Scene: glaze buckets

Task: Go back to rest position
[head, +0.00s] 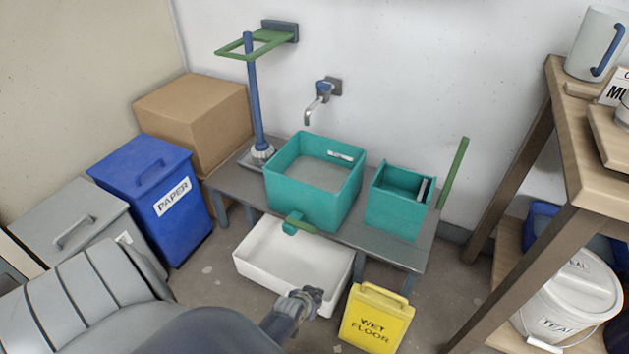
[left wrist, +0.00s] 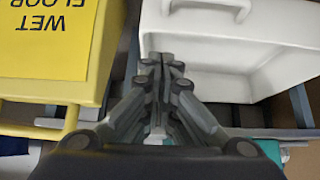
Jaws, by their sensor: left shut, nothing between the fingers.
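My left gripper (head: 314,294) is shut and empty in the head view, its arm coming in from the lower left. It is in front of the white basin (head: 262,262) and left of the yellow wet floor sign (head: 377,320). In the left wrist view the shut fingers of the left gripper (left wrist: 163,62) point toward the white basin (left wrist: 250,70), with the yellow sign (left wrist: 50,85) at the left. I cannot tell whether the fingers touch the basin. My right gripper is not in view.
A grey bench (head: 382,240) holds a teal tub (head: 313,205) and a smaller teal box (head: 392,217). A blue paper bin (head: 150,195) and a cardboard box (head: 192,115) stand left. A wooden shelf (head: 533,140) with a white teal-labelled bucket (head: 568,300) stands right. Some floor shows between sign and shelf.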

